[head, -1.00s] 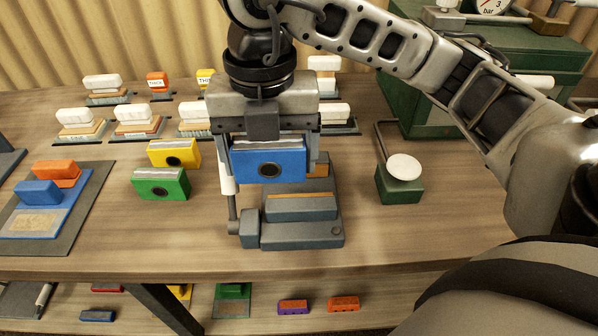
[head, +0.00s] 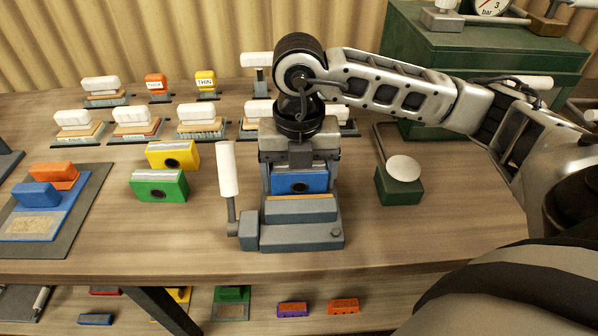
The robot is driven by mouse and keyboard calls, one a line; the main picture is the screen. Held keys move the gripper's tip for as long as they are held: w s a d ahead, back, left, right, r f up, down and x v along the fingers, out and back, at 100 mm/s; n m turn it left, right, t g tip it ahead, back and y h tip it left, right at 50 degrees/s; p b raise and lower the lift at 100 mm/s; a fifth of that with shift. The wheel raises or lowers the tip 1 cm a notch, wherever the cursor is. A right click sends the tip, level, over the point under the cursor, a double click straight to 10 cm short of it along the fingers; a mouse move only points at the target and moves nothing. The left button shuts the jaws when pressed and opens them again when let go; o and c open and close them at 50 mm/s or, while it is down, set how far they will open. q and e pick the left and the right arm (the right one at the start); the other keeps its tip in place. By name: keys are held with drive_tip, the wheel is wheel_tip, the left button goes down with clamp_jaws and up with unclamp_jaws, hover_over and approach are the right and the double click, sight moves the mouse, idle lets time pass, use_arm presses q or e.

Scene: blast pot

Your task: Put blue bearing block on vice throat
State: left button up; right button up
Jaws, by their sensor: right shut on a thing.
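The blue bearing block (head: 299,182) has a dark round bore in its front face. My right gripper (head: 299,171) is shut on it from above. The block is at the vice (head: 302,222), behind the grey front jaw with its orange-brown top strip. The front jaw hides the block's lower part, so I cannot tell whether it rests on the throat. The vice's white-handled lever (head: 228,170) stands upright at its left. My left gripper is not in view.
A yellow block (head: 173,155) and a green block (head: 159,186) stand left of the vice. A green box with a white round button (head: 403,168) stands to the right. Several white-handled stamps (head: 135,118) line the back. The table front is clear.

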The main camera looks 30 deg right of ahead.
drive_tip(key=o, duration=1.2)
drive_tip(key=shift+f, duration=0.15)
wheel_tip(320, 180, up, 12)
drive_tip(key=shift+r+p, duration=0.2)
drive_tip(key=shift+p, duration=0.3)
